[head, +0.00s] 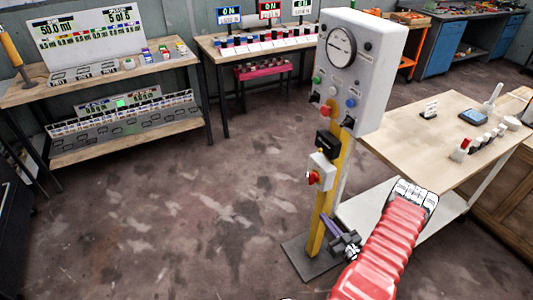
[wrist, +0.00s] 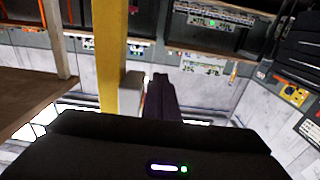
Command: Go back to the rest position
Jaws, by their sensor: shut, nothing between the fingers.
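My gripper (head: 327,221) is at the end of my red arm, low beside the yellow post (head: 323,215) of the control stand. Its dark purple fingers point up and left in the head view. In the wrist view the fingers (wrist: 160,80) are together, with nothing between them. The yellow post (wrist: 109,60) stands just left of them there. I cannot tell whether the fingers touch the post.
A grey control box (head: 358,70) with a gauge tops the post, and a red-button box (head: 321,173) is lower down. A wooden table (head: 405,140) with small items stands close on the right. Benches line the back. The floor (head: 160,220) at left is clear.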

